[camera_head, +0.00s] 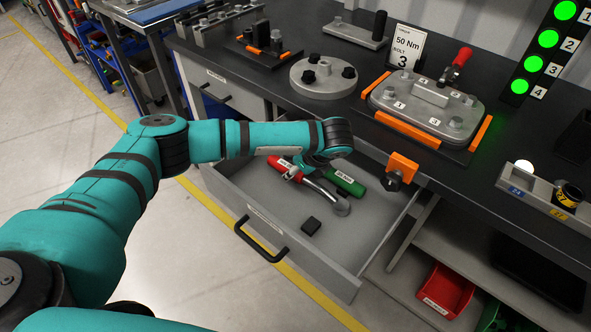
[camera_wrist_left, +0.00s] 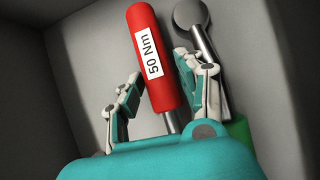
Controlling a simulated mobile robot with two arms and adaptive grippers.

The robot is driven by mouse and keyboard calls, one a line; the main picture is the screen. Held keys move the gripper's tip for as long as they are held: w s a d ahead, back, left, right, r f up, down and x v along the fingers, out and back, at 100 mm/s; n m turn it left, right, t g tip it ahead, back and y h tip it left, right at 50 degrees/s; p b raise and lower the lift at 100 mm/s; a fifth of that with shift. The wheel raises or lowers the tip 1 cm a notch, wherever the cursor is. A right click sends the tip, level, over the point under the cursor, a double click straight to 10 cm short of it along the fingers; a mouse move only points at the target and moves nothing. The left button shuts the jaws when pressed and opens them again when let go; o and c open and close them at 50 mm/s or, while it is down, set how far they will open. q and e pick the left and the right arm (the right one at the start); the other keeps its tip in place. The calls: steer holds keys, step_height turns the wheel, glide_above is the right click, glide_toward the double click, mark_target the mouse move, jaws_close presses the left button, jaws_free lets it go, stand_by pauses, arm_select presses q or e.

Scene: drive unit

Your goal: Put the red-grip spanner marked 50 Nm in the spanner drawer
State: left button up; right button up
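The red-grip spanner (camera_head: 280,162) lies in or just above the open grey drawer (camera_head: 235,200). In the left wrist view its red grip (camera_wrist_left: 150,60) shows the label "50 Nm". My left gripper (camera_wrist_left: 155,90) is down inside the drawer, its fingers apart on either side of the red grip, with a visible gap on the left. A green-grip spanner (camera_head: 345,182) lies beside it; its metal head (camera_wrist_left: 190,12) shows next to the red grip. My left gripper (camera_head: 325,160) partly hides both spanners in the head view. My right gripper is not in view.
A small black block (camera_head: 311,226) lies in the drawer. Above, the bench holds a bolted plate (camera_head: 428,105), a "50 Nm bolt 3" card (camera_head: 408,47) and a round flange (camera_head: 323,77). An orange bracket (camera_head: 401,168) stands at the bench edge. A red bin (camera_head: 446,290) sits below.

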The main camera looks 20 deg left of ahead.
mark_target(313, 184)
arm_select(q)
steer(key=v, duration=1.2)
steer(key=shift+p, duration=0.3)
